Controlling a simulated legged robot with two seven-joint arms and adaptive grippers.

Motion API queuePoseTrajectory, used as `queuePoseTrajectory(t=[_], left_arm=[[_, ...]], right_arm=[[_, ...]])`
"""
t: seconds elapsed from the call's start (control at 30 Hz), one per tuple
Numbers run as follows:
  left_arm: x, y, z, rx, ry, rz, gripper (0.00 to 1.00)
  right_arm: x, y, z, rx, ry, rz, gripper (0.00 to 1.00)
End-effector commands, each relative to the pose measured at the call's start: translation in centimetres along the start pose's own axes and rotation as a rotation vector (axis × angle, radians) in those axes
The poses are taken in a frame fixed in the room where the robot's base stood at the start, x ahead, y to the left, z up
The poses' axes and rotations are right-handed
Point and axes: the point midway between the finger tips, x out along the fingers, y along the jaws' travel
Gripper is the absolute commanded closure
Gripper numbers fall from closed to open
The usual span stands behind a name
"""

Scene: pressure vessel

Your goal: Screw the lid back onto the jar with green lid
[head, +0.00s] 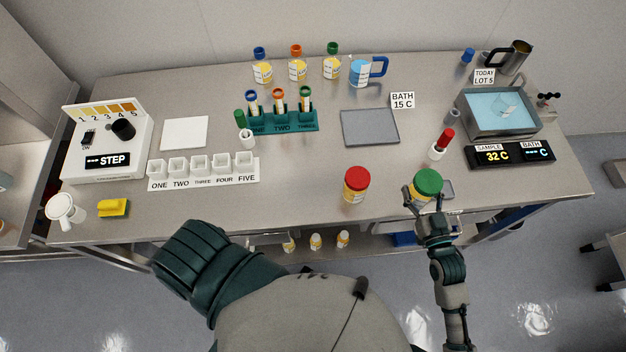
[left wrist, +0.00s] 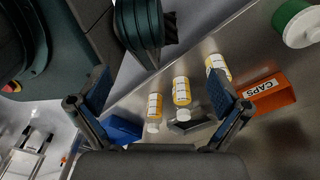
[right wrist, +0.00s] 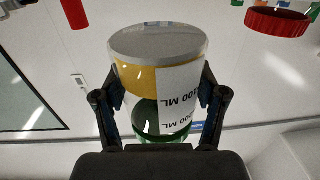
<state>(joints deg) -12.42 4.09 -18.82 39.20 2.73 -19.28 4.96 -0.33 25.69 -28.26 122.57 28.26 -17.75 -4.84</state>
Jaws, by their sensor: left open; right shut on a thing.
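The jar with the green lid (head: 428,182) is near the front edge of the bench, right of centre. My right gripper (head: 427,200) is shut on the jar's sides. In the right wrist view the jar body (right wrist: 150,78) fills the space between the fingers, with yellow contents and an upside-down label. Its grey end disc faces up in that picture and green shows at the bottom. I cannot tell how tightly the lid sits. My left gripper (left wrist: 158,92) is open and empty; my body hides it in the head view.
A red-lidded jar (head: 356,185) stands left of the held jar. A red-capped tube (head: 443,142) and a water bath (head: 500,108) are behind it. Small bottles (left wrist: 181,95), an orange CAPS bin (left wrist: 266,92) and a green-and-white round thing (left wrist: 297,22) show in the left wrist view.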

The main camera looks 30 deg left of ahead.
Motion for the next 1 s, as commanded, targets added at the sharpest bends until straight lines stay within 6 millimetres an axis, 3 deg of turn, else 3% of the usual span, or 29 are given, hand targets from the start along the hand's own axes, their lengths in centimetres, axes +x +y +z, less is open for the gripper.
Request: queuePoseTrajectory(t=[0.03, 0.1, 0.23, 1.0], left_arm=[[0.1, -0.9, 2.6, 0.0, -0.012, -0.014, 0.0], [0.0, -1.9, 5.0, 0.004, -0.018, -0.03, 0.0], [-0.1, -2.9, 7.3, 0.012, -0.026, -0.047, 0.0], [0.2, -3.1, 7.6, 0.012, -0.026, -0.05, 0.0]], right_arm=[[0.0, 0.0, -0.1, 0.0, 0.001, 0.0, 1.0], [0.0, 0.1, 0.0, 0.0, 0.001, 0.0, 1.0], [0.1, 0.1, 0.0, 0.0, 0.001, 0.0, 1.0], [-0.1, -0.3, 0.2, 0.003, 0.002, 0.014, 1.0]])
